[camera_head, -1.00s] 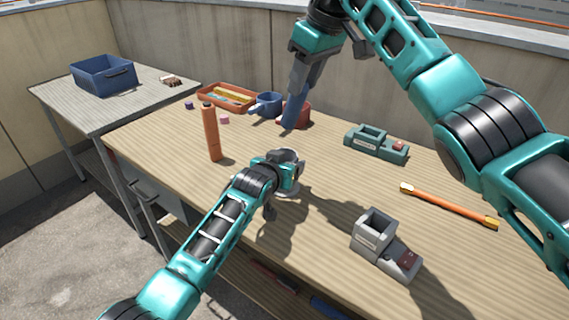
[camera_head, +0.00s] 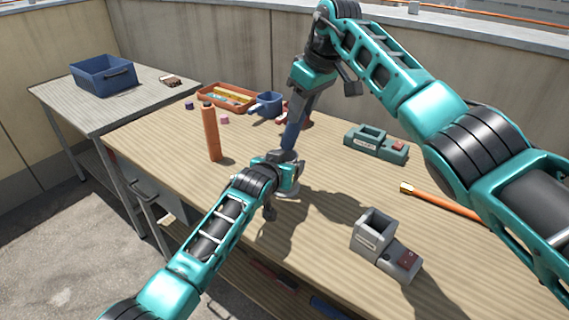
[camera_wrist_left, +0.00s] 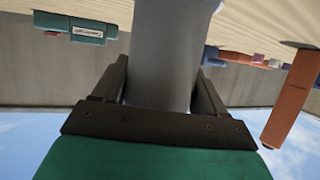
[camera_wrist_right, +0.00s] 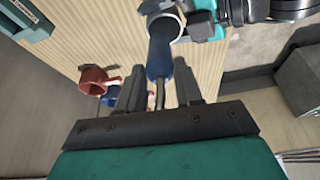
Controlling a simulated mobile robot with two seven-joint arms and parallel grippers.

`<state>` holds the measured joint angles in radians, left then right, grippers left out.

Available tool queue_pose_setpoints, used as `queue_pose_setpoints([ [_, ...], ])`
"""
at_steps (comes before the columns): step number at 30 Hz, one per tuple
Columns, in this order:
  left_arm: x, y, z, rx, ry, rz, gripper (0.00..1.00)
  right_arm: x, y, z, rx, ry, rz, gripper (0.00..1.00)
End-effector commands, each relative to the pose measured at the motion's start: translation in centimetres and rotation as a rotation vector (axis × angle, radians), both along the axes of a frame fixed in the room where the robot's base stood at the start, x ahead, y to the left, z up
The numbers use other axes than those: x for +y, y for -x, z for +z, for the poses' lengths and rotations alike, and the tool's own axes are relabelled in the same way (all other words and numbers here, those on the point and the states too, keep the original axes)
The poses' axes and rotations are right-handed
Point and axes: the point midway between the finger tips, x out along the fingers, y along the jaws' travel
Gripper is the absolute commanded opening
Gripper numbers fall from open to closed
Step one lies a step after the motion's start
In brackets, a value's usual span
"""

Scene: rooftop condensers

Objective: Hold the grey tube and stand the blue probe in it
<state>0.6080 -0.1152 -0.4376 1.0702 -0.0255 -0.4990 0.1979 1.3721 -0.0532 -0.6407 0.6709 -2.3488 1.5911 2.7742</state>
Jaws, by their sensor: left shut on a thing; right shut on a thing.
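My left gripper (camera_head: 286,173) is shut on the grey tube (camera_wrist_left: 165,50) and holds it low over the wooden bench. In the head view the gripper hides most of the tube. My right gripper (camera_head: 302,106) is shut on the upper end of the blue probe (camera_head: 291,136), which points down, slightly tilted, right above the left gripper. In the right wrist view the probe (camera_wrist_right: 160,50) reaches to the pale round mouth of the tube (camera_wrist_right: 153,6). I cannot tell whether its tip is inside the mouth.
An orange cylinder (camera_head: 212,137) stands left of the grippers. A blue mug (camera_head: 268,103), a red mug (camera_head: 306,121) and an orange tray (camera_head: 212,96) are behind. A green holder (camera_head: 372,146), grey holder (camera_head: 366,240) and orange rod (camera_head: 440,200) lie right. The front left bench is clear.

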Motion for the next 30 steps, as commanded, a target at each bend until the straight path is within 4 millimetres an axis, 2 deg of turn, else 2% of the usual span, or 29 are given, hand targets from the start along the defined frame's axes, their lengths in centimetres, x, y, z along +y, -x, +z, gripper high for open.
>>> queue_pose_setpoints([
  [12, 0.02, 0.01, -0.04, 0.001, 0.0, 0.0, 0.39, -0.01, -0.02, -0.8, -0.002, -0.001, 0.001, 0.0],
  [13, 0.02, 0.01, -0.04, 0.001, 0.0, 0.0, 0.39, -0.01, -0.02, -0.8, -0.002, -0.001, 0.001, 0.36],
  [22, 0.01, 0.01, -0.03, 0.001, 0.0, 0.0, 0.39, -0.02, -0.01, -0.82, -0.001, 0.0, 0.0, 0.65],
  [30, 0.0, 0.01, -0.03, 0.0, 0.0, 0.0, 0.39, -0.09, 0.03, -0.79, 0.0, 0.001, 0.0, 0.65],
])
